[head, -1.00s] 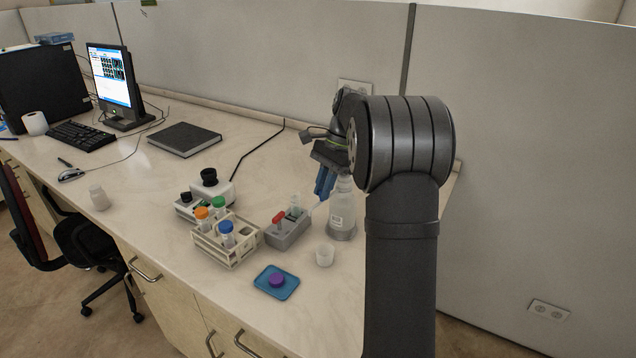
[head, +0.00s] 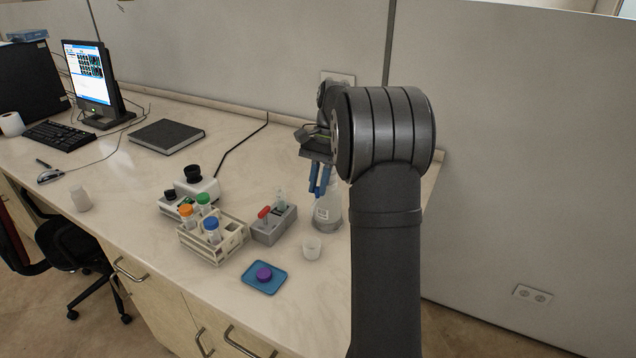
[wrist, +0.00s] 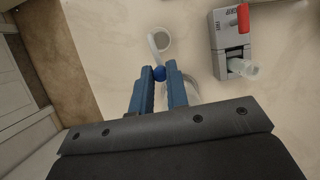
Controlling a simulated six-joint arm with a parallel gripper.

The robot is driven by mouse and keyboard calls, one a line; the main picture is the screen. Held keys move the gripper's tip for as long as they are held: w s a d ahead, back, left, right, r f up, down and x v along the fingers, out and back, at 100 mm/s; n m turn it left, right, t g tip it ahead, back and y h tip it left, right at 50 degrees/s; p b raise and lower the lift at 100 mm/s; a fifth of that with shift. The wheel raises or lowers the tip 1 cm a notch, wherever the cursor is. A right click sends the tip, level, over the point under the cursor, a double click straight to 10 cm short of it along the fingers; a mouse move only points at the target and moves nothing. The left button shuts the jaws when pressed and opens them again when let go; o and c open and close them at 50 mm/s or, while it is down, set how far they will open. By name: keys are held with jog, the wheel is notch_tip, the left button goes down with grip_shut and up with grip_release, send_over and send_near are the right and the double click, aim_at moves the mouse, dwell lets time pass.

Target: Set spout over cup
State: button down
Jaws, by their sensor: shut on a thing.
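The wash bottle (head: 327,214) is pale and translucent, with a white label, and stands upright on the bench in the head view. My gripper (head: 319,190) points down at its top, its blue fingers shut on the bottle's neck or cap. In the wrist view my gripper (wrist: 160,74) has a blue round tip between its fingers, and the white curved spout (wrist: 153,48) runs from there to the cup. The small white cup (head: 312,249) stands in front of the bottle. In the wrist view the spout's end overlaps the left rim of the cup (wrist: 166,37). The height gap cannot be told.
A grey block with a red-handled part (head: 273,226) stands just left of the bottle. Further left is a tube rack (head: 213,241) with coloured caps. A blue tray (head: 265,280) with a purple piece lies in front. A partition wall (head: 510,150) rises behind.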

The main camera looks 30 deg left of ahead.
jog(key=shift+d, duration=0.1)
jog(key=c, duration=1.4)
grip_release()
jog(key=shift+v, duration=3.8)
jog(key=x, duration=0.7)
jog(key=shift+s+f, duration=0.1)
jog(key=shift+f, duration=0.2)
jog(key=shift+a+m, duration=0.25)
jog(key=shift+m, duration=0.05)
jog(key=shift+d, duration=0.1)
